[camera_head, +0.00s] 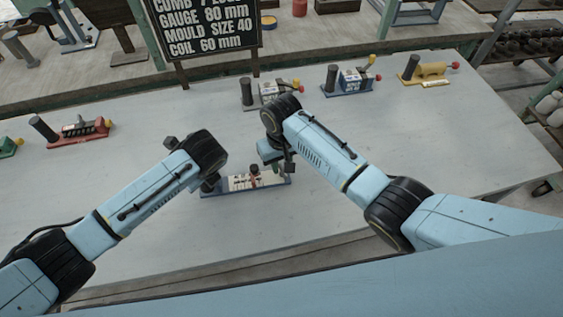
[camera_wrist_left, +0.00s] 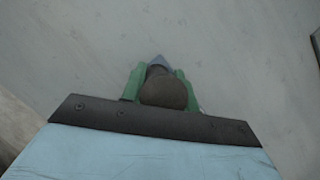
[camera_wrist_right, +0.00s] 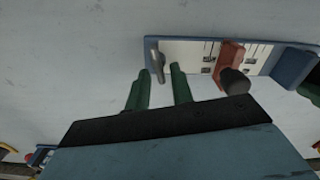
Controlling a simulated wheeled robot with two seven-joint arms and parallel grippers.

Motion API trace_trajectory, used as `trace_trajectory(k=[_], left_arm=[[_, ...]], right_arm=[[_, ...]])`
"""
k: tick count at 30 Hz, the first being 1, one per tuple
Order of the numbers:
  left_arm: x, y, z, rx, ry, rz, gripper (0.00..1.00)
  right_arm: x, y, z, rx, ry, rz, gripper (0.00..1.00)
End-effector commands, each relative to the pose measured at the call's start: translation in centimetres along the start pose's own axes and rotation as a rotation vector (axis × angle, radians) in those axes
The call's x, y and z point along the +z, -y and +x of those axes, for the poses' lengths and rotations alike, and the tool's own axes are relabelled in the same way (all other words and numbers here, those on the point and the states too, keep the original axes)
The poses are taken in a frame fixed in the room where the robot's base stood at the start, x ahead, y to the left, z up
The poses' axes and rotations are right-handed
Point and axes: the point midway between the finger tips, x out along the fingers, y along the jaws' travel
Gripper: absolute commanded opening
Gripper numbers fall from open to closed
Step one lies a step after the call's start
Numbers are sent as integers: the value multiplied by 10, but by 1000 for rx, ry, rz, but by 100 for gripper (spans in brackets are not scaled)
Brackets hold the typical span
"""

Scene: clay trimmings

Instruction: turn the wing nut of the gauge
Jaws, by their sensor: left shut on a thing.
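The gauge (camera_head: 239,184) lies on the table between my arms, with a blue base and a white marked plate. In the right wrist view its plate (camera_wrist_right: 192,52) carries a red slider (camera_wrist_right: 230,58) with a dark knob. A grey metal wing nut (camera_wrist_right: 156,58) stands at the plate's left end there. My right gripper (camera_wrist_right: 160,70) is open, its green fingers on either side of the wing nut; contact cannot be told. My left gripper (camera_wrist_left: 159,76) is shut on a dark rounded post (camera_wrist_left: 163,92), at the gauge's left end in the head view (camera_head: 211,183).
Similar gauges stand along the table: a red one (camera_head: 80,131) at left, a grey one (camera_head: 262,98), a blue one (camera_head: 350,84) and a yellow one (camera_head: 428,72) behind. A black sign (camera_head: 210,27) reads "GAUGE 80 mm". The table (camera_head: 430,140) is bare at right.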

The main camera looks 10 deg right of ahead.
Motion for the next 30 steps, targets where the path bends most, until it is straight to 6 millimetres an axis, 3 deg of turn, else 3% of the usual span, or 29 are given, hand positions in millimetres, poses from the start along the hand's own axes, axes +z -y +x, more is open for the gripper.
trace_trajectory(k=[13,17,24,30], left_arm=[[0,0,0,0,1,0,0],[0,0,0,0,1,0,0],[0,0,0,-1,1,0,0],[0,0,0,-1,1,0,0]], right_arm=[[0,0,-8,0,0,-1,30],[0,0,-28,0,-3,-2,30],[-1,0,-81,0,-4,-1,30],[0,0,-111,-1,-1,-2,30]])
